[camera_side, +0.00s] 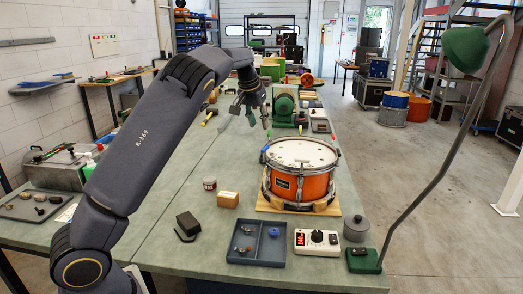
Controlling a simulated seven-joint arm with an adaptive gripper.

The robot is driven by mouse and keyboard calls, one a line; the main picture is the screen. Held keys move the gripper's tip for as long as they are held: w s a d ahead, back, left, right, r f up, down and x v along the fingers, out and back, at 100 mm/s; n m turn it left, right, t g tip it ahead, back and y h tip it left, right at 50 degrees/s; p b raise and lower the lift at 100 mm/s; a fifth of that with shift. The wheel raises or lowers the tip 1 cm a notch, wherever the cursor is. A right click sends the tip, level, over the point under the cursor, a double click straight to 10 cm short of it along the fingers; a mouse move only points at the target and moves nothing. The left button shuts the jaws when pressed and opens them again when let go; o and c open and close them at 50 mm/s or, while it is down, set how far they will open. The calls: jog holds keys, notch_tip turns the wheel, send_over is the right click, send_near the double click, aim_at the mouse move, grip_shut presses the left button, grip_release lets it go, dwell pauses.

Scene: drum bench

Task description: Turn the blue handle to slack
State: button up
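An orange snare drum (300,187) with a white head sits on a wooden base (263,204) on the bench, right of centre. My gripper (250,116) hangs above the bench, left of and behind the drum in the picture. Its fingers point down and are spread apart, with nothing visible between them. It is apart from the blue handle.
In front lie a blue-grey tray (236,258), a white control box (317,243), a grey lidded pot (356,228) and a wooden block (228,199). A green lamp (464,48) arches at the right.

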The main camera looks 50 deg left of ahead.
aim_at(265, 147)
jog(key=x, duration=1.2)
jog(key=shift+w+f, duration=0.1)
jog(key=shift+f, duration=0.25)
jog(key=shift+c, duration=0.2)
grip_shut()
